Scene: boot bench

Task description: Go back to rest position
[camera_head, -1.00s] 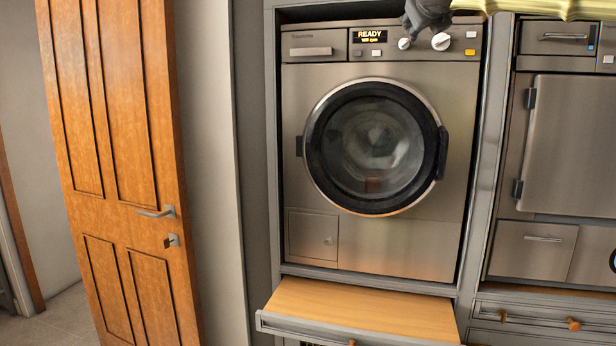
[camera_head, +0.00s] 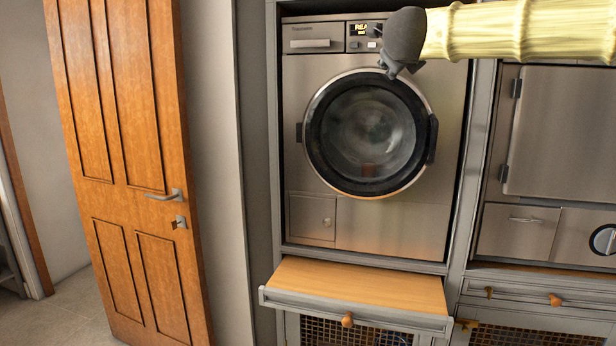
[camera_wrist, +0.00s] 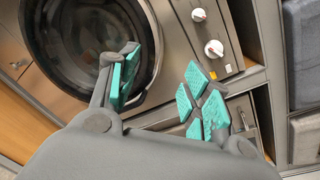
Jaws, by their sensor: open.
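My gripper (camera_head: 396,68) is at the end of my yellow-sleeved arm, which enters from the upper right in the head view. It appears in front of the top of the washing machine (camera_head: 393,220) and hides part of its control panel. In the wrist view my gripper (camera_wrist: 165,95) is open, with its teal-padded fingers spread apart and nothing between them. The washer's round door (camera_head: 366,135) is shut, and its dark glass also shows in the wrist view (camera_wrist: 85,35). The display (camera_head: 359,29) is partly hidden.
An orange wooden door (camera_head: 125,165) stands at the left. A pull-out wooden shelf (camera_head: 360,286) sticks out below the washer. A second steel appliance (camera_head: 562,140) is at the right. Floor (camera_head: 65,320) shows at the lower left.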

